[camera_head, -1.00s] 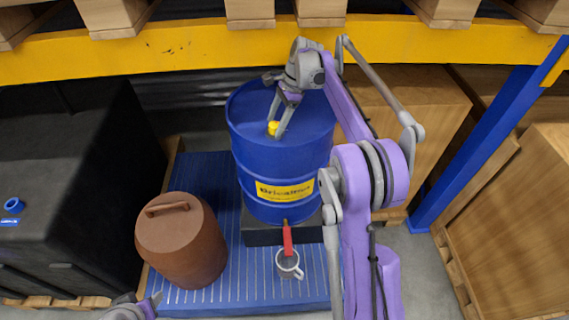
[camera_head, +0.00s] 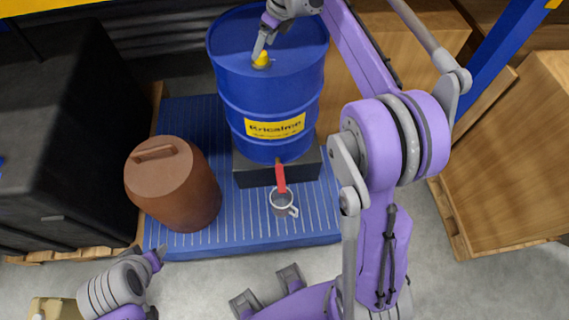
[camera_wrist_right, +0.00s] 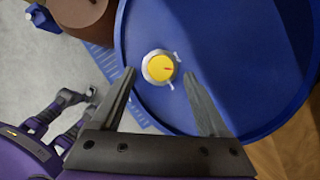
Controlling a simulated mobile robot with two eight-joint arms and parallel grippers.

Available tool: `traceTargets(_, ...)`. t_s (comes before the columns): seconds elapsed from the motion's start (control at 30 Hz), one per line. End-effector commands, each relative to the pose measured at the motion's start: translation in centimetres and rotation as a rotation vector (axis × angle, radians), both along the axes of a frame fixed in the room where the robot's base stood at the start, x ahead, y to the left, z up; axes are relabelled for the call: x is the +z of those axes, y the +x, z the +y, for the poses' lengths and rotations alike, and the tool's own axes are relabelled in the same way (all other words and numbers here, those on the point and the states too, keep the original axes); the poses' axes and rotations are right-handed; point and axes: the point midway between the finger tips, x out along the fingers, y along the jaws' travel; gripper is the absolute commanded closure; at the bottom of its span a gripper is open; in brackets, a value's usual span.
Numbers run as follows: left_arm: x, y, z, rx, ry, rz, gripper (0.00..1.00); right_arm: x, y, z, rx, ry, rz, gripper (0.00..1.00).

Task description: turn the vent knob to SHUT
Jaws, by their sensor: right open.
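The yellow vent knob (camera_head: 261,61) sits on top of the blue drum (camera_head: 270,90). My right gripper (camera_head: 260,46) is over the drum top at the knob. In the wrist view its fingers (camera_wrist_right: 160,74) are open and spread to either side below the knob; contact cannot be told. My left gripper (camera_head: 158,256) is low at the left, away from the drum; its jaw opening is unclear.
A brown lidded container (camera_head: 173,190) stands left of the drum on the blue ribbed platform (camera_head: 215,225). A red tap lever (camera_head: 280,177) is low on the drum, above a grey mug (camera_head: 283,202). A black crate (camera_head: 70,130) is left, wooden boxes (camera_head: 520,160) right.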

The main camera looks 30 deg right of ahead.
Motion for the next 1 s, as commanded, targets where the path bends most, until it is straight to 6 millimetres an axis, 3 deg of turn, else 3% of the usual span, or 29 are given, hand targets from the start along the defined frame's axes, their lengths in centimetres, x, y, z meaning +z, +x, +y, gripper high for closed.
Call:
traceTargets(0.4, 0.8, 0.3, 0.0, 0.000, 0.000, -0.005, 0.50, 7.6, -3.0, -1.3, 0.025, -0.010, -0.005, 0.22)
traceTargets(1.0, 0.7, 0.2, 0.0, 0.000, 0.000, -0.004, 0.50, 2.9, -12.1, 5.3, 0.869, -0.406, -0.159, 0.22)
